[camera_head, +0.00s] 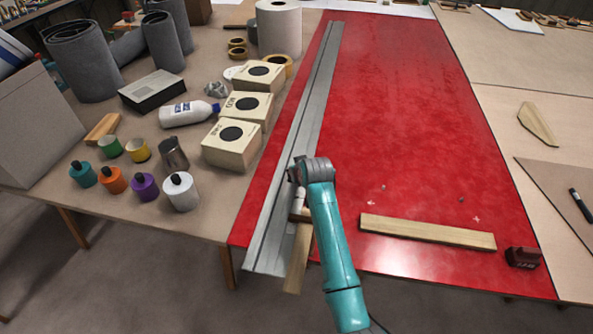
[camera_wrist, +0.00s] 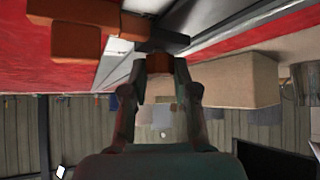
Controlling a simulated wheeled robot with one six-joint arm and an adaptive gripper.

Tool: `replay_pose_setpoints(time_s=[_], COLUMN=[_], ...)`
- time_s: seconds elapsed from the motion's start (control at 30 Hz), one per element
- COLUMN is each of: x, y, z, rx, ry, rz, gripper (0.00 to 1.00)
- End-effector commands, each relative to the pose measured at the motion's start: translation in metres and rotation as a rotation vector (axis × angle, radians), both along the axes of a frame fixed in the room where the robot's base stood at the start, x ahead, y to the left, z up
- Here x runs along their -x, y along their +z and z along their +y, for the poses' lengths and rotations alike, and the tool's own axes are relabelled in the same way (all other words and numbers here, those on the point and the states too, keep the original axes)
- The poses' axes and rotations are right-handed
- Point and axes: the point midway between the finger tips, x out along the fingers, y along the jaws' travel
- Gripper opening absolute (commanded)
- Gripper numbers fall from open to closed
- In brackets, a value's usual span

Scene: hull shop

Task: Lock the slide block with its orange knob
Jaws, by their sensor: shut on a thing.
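A long grey metal rail (camera_head: 293,150) runs along the left side of the red table top. Near its front end is a wooden slide block (camera_head: 300,214), with a wooden bar (camera_head: 297,265) reaching over the front edge. My gripper (camera_head: 299,195) is down at this block, partly covered by my wrist. In the wrist view my gripper (camera_wrist: 159,68) has its fingers drawn together on a small orange-brown piece, which I take for the knob (camera_wrist: 160,63). A dark part and orange-brown blocks (camera_wrist: 75,40) are just beyond the fingertips. The head view hides the knob.
A wooden strip (camera_head: 428,232) lies right of my arm, with a small dark red box (camera_head: 523,257) at the corner. The red surface beyond is clear.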

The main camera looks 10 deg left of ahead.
Motion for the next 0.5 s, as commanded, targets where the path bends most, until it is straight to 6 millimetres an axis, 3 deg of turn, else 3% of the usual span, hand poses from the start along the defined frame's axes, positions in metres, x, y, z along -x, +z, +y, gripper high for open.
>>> replay_pose_setpoints(time_s=[0.5], x=[0.001], y=[0.0008], z=[0.0065], rx=[0.002], ry=[-0.488], rz=[-0.001], gripper=[0.0])
